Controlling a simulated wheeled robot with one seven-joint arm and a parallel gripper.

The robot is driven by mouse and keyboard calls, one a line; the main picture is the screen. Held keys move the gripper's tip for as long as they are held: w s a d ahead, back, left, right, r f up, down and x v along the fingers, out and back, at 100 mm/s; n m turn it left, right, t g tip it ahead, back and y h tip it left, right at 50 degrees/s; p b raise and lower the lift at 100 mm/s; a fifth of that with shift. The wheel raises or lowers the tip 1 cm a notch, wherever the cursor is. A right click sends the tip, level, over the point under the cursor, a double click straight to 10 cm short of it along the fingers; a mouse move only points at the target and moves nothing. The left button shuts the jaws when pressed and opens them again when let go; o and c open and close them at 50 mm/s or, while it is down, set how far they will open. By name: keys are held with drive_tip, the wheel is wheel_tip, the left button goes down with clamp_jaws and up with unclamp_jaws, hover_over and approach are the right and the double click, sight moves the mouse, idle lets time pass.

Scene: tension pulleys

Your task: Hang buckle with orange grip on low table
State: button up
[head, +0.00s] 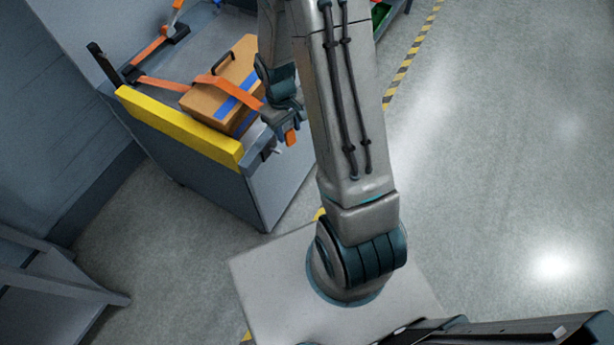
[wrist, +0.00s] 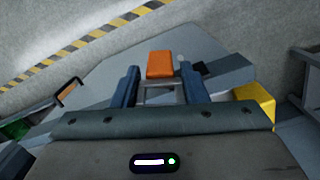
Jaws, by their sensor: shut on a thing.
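The buckle with the orange grip (wrist: 160,65) is between the two fingers of my gripper (wrist: 160,93) in the wrist view. Its orange part stands out beyond the fingertips, with a pale metal frame below it. In the head view my gripper (head: 285,125) is at the near right corner of the low grey table (head: 275,190), with the orange grip (head: 290,137) showing at its tip. An orange strap (head: 228,88) runs over a cardboard box (head: 243,60) toward my gripper. Whether the buckle touches the table's edge cannot be told.
A yellow padded bar (head: 180,128) lines the table's near edge. A dark bracket (head: 262,150) sits at its right end. Another orange-and-black ratchet (head: 175,33) is at the far left. Open floor (head: 490,150) lies to the right.

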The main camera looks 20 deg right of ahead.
sight(276, 151)
drive_tip(key=s+d+f+n+b, duration=0.2)
drive_tip(key=s+f+n+b, duration=0.2)
drive_tip(key=s+f+b, duration=0.5)
drive_tip(key=shift+g, duration=0.3)
drive_tip(key=shift+w+a+f+b, duration=0.15)
drive_tip(key=shift+w+a+f, duration=0.25)
drive_tip(key=shift+w+a, duration=0.75)
drive_tip(key=shift+w+a+f+b, duration=0.1)
drive_tip(key=shift+w+a+f, duration=0.35)
drive_tip(key=shift+w, duration=1.3)
drive_tip(key=shift+w+a+f+b, duration=0.15)
drive_tip(key=shift+w+a+f, duration=0.45)
drive_tip(key=shift+w, duration=0.85)
drive_tip(key=shift+w+a+f+b, duration=0.3)
drive_tip(key=shift+w+a, duration=0.3)
drive_tip(key=o, duration=1.1)
drive_tip(key=shift+c, duration=0.2)
drive_tip(key=shift+r, duration=0.15)
